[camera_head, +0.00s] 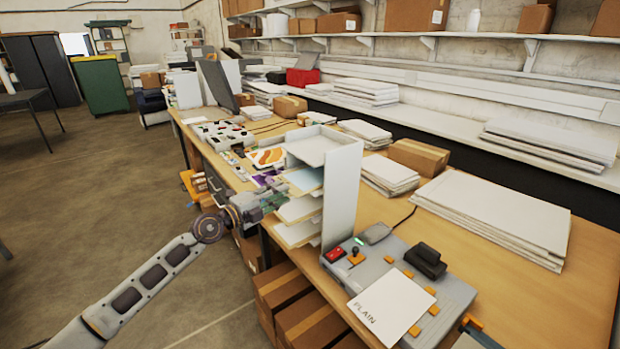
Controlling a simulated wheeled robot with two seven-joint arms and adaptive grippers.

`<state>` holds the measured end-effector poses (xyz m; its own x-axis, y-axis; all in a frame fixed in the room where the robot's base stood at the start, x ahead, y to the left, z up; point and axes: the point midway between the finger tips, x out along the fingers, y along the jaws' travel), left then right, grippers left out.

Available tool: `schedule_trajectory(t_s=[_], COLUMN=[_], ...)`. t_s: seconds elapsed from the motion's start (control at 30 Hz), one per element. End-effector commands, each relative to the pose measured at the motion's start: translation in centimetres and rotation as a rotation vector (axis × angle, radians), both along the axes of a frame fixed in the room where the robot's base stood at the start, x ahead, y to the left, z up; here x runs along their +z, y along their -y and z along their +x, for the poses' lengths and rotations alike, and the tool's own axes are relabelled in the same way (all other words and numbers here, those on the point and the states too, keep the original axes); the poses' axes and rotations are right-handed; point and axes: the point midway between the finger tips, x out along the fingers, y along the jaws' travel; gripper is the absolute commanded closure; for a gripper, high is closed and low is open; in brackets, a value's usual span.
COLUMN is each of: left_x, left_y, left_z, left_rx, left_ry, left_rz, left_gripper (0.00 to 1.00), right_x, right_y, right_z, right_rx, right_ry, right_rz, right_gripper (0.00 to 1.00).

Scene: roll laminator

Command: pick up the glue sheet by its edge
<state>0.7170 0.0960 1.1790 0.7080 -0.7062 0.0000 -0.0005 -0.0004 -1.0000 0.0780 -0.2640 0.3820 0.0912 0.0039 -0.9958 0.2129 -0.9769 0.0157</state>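A tiered rack (343,196) stands at the front edge of the bench, with sheets on its shelves. A pale bluish sheet (304,181) lies on an upper shelf, and whitish sheets (298,209) lie below. No label marks any of these as the glue sheet. My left gripper (274,200) is at the rack's left side, close to the sheet edges. I cannot tell whether it touches one, or whether its fingers are open. A white sheet marked "PLAIN" (392,306) lies on the grey machine. Part of my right gripper (472,325) shows at the bottom edge.
The grey machine (455,290) has orange knobs, a red switch and a black block. Paper stacks (497,212) and a cardboard box (418,156) stand behind the rack. Cartons (285,292) stand under the bench. The floor (110,195) at left is mostly clear.

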Motion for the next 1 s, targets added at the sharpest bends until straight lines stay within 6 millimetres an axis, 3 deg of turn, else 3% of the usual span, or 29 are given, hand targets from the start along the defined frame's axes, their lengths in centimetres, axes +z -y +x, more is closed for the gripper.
schedule_trajectory(t_s=[0.47,1.0], left_x=[-0.1,-0.8], left_y=[0.3,3.2], left_z=[0.3,3.2], left_rx=[0.000,0.000], left_ry=[0.001,0.001], left_rz=[0.001,0.000], left_gripper=[0.72,0.72], right_x=[0.0,-0.4], right_y=[0.0,0.0], right_z=[0.0,0.0], right_rx=[0.000,0.000], right_ry=[0.000,0.000], right_rz=[0.000,0.000], right_gripper=[0.60,0.60])
